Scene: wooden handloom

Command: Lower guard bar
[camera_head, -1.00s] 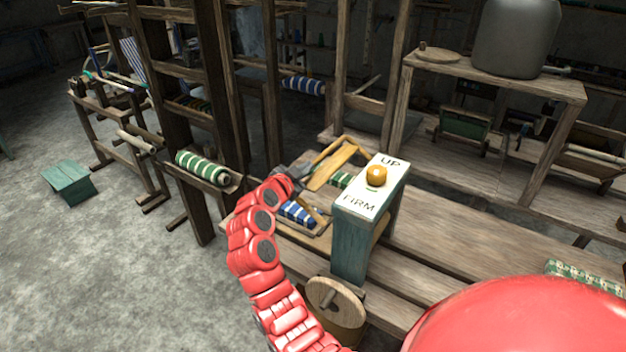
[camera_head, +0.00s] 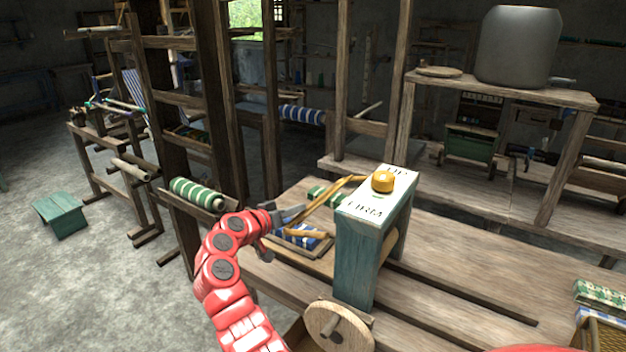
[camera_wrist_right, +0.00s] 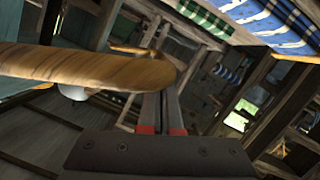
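The wooden guard bar (camera_head: 325,200) is a bent, honey-coloured piece behind the left side of the teal box (camera_head: 358,255). It slants down left over a blue-checked cloth roll (camera_head: 305,240). My right gripper (camera_head: 296,212) is at the bar's left end, its fingers close together; I cannot tell whether they touch it. In the right wrist view the bar (camera_wrist_right: 85,65) crosses the left half, its rounded end close to the fingers (camera_wrist_right: 160,105), with nothing seen between them. The box's white top carries a golden knob (camera_head: 383,181) and partly hidden lettering. My left gripper is not in view.
A wooden wheel (camera_head: 338,327) sits at the box's foot. A green striped roll (camera_head: 198,193) stands left of my arm, by dark loom posts. Bench planks (camera_head: 480,275) right of the box are mostly clear. A green stool (camera_head: 60,215) is on the floor.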

